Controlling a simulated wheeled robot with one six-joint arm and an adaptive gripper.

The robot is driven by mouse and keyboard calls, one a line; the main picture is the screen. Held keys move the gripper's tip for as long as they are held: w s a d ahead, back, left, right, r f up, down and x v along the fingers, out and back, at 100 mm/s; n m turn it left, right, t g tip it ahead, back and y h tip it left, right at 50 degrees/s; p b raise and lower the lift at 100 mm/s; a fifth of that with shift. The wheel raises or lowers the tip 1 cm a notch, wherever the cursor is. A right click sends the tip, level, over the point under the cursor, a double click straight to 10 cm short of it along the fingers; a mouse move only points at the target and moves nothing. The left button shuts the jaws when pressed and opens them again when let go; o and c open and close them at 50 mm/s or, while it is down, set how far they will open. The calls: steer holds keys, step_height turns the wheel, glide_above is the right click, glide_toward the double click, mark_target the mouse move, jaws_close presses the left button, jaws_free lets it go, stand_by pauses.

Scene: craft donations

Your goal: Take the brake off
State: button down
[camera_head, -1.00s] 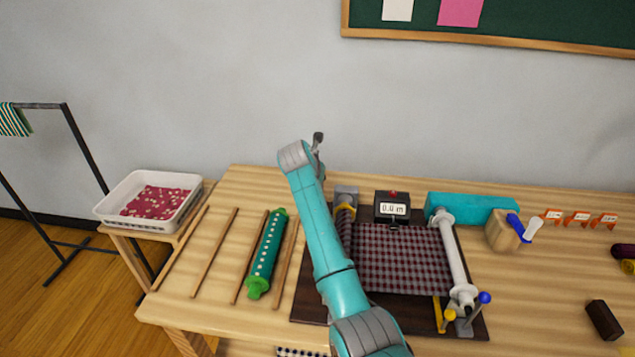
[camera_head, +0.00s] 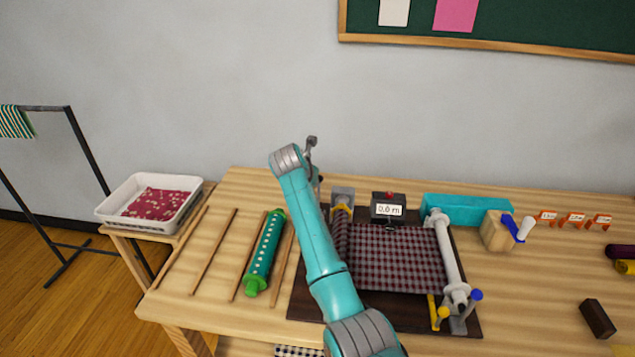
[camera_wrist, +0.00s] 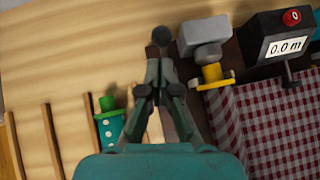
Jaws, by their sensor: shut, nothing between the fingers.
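A cloth-measuring machine stands on a dark board (camera_head: 310,304) on the table, with red checked cloth (camera_head: 395,258) stretched across it. A grey block (camera_wrist: 204,32) with a yellow part (camera_wrist: 213,76) sits at the left roller's far end. My gripper (camera_wrist: 159,58) is shut and empty, left of that block in the wrist view and apart from it. In the head view my arm hides part of the machine's left side.
A meter (camera_wrist: 286,44) with a red button reads 0.0 m. A green roller (camera_head: 265,254) and several thin sticks lie left of my arm. A teal box (camera_head: 465,208) and a wooden block with a crank (camera_head: 497,231) stand right.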

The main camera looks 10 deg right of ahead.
steer(key=w+r+v, duration=0.1)
steer(key=v, duration=0.9)
steer(key=shift+s+r, duration=0.25)
steer(key=shift+s, duration=0.05)
